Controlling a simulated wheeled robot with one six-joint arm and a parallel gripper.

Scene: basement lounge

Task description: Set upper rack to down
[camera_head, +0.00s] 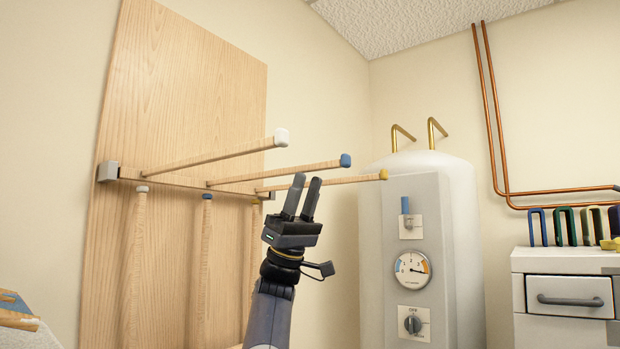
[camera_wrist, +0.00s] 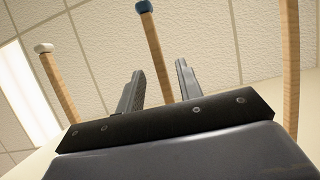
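The upper rack is three wooden bars sticking out from a tall board, on a rail with a grey bracket (camera_head: 107,172). The bars have a white tip (camera_head: 281,137), a blue tip (camera_head: 345,160) and a yellow tip (camera_head: 383,174). My gripper (camera_head: 302,183) points up, open and empty, overlapping the yellow-tipped bar in the head view; contact cannot be told. In the wrist view, the blue-tipped bar (camera_wrist: 156,45) shows between the fingers (camera_wrist: 158,78), the white-tipped bar (camera_wrist: 58,85) at left, and another bar (camera_wrist: 290,70) at right with its tip cut off.
Below, several wooden bars (camera_head: 134,255) hang down along the wooden board (camera_head: 180,80). A white boiler (camera_head: 470,240) with a gauge (camera_head: 411,270) stands right of the rack. A white drawer cabinet (camera_head: 565,295) is at far right. Open space lies between my arm and the boiler.

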